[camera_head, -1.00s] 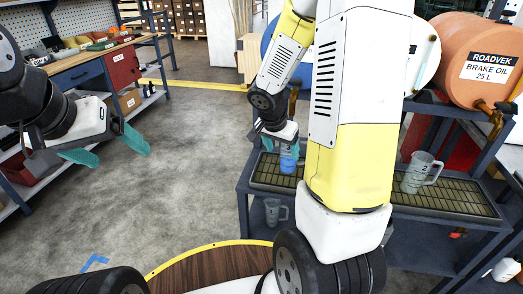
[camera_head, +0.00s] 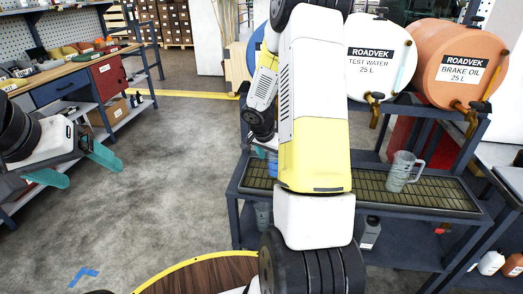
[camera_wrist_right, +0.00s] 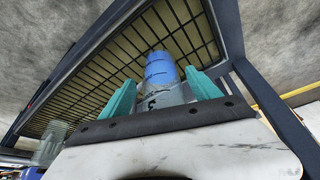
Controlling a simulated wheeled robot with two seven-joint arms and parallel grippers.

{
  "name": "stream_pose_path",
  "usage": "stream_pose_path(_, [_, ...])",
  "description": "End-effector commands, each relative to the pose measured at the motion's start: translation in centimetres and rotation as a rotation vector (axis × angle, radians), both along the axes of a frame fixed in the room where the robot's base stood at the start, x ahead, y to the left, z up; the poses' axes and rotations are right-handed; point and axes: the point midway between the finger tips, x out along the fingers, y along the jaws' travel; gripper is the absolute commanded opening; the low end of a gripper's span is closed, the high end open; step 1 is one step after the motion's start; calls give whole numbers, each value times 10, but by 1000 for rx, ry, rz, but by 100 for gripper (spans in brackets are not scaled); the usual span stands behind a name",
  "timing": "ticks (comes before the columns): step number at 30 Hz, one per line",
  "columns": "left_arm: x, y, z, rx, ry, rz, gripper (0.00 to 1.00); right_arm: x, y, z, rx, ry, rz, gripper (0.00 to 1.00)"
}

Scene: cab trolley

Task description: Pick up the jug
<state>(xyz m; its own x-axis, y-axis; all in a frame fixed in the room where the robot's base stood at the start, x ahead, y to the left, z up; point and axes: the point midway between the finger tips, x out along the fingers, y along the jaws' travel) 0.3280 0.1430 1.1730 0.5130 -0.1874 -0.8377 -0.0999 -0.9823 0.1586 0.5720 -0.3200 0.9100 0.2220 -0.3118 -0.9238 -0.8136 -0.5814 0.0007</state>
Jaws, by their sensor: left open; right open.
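A clear jug with blue liquid (camera_wrist_right: 162,72) stands on the grate. In the right wrist view it lies between the two teal fingers of my right gripper (camera_wrist_right: 162,92), which is open around it; I cannot tell whether they touch it. In the head view the blue of this jug (camera_head: 272,165) shows only in part, and my right gripper (camera_head: 261,152) is mostly hidden by my own arm. A second, clear jug with a handle (camera_head: 402,172) stands farther right on the grate. My left gripper (camera_head: 75,167) is open and empty, over the floor at left.
The trolley's grated tray (camera_head: 440,197) has a raised dark rim. A white test water drum (camera_head: 375,60) and an orange brake oil drum (camera_head: 460,65) with taps hang above it. Another jug (camera_head: 263,214) stands on the lower shelf. A workbench (camera_head: 75,80) is at left; the floor between is clear.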

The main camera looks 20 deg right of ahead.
Motion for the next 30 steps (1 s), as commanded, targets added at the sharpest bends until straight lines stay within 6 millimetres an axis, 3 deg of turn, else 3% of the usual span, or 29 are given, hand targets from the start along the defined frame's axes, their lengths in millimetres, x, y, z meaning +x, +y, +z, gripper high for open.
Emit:
stream_pose_path(6, [0, 0, 0, 0, 0, 0, 82, 20, -30, 0, 2, -1, -6, 72])
stream_pose_path(9, [0, 0, 0, 0, 0, 0, 82, 21, -30, -10, 1, 0, -1, 72])
stream_pose_path(17, [0, 0, 0, 0, 0, 0, 82, 22, -31, -11, 0, -2, -1, 70])
stream_pose_path(26, [0, 0, 0, 0, 0, 0, 82, 22, -31, -10, -1, -2, -1, 11])
stream_pose_path(30, [0, 0, 0, 0, 0, 0, 82, 22, -31, -10, -1, -2, -1, 9])
